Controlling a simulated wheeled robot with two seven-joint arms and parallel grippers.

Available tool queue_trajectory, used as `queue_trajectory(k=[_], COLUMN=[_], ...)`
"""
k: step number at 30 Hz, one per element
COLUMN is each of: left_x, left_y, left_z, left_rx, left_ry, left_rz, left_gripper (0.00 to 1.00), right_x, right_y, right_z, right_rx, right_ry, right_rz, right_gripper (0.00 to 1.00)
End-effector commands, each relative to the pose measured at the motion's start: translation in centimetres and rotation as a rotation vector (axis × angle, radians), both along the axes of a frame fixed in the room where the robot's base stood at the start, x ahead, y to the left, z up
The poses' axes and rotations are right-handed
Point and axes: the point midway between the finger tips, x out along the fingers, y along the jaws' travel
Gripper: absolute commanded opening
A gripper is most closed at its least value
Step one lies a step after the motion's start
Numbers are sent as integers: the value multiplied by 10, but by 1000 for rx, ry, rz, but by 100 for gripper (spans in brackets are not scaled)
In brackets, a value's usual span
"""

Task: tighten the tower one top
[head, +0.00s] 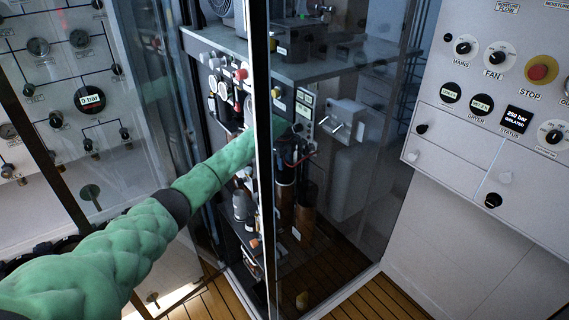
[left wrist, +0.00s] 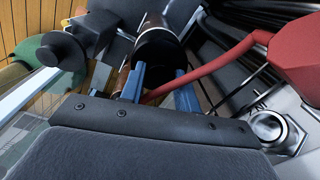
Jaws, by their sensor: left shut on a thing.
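My left arm reaches from the left into the glass-sided cabinet in the head view, and its gripper is mostly hidden there behind the post and glass. In the left wrist view my left gripper (left wrist: 159,84) has its blue fingers on either side of a black round tower top (left wrist: 157,48) and is shut on it. Brown towers (head: 306,207) stand below the hand inside the cabinet. I cannot read a number on them, so which is tower one is unclear. Whether the top turns is not visible. My right gripper is not in view.
A dark cabinet post (head: 263,190) stands close beside my arm. A red lever (left wrist: 215,65) and a metal nut fitting (left wrist: 273,130) lie close to the fingers. A control panel (head: 480,150) is at the right, a gauge panel (head: 60,65) at the left.

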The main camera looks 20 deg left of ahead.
Motion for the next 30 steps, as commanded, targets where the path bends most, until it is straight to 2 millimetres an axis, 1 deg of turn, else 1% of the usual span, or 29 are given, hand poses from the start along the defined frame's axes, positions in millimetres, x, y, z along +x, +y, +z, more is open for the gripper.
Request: queue_trajectory(k=[1,4,5,7,17,30], left_x=[1,1,1,1,2,3], left_y=[0,0,0,0,0,-1], left_z=[0,0,0,0,-1,-1], left_rx=[1,1,0,0,1,2], left_ry=[-2,-2,-2,-3,-2,-2], left_rz=[-42,-137,-165,-232,-544,-960], left_gripper=[9,9,9,9,9,9], right_x=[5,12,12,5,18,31], right_y=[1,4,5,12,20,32], right_z=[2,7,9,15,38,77], right_rx=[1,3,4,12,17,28], right_ry=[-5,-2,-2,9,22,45], right_rz=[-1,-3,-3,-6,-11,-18], right_gripper=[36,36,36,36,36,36])
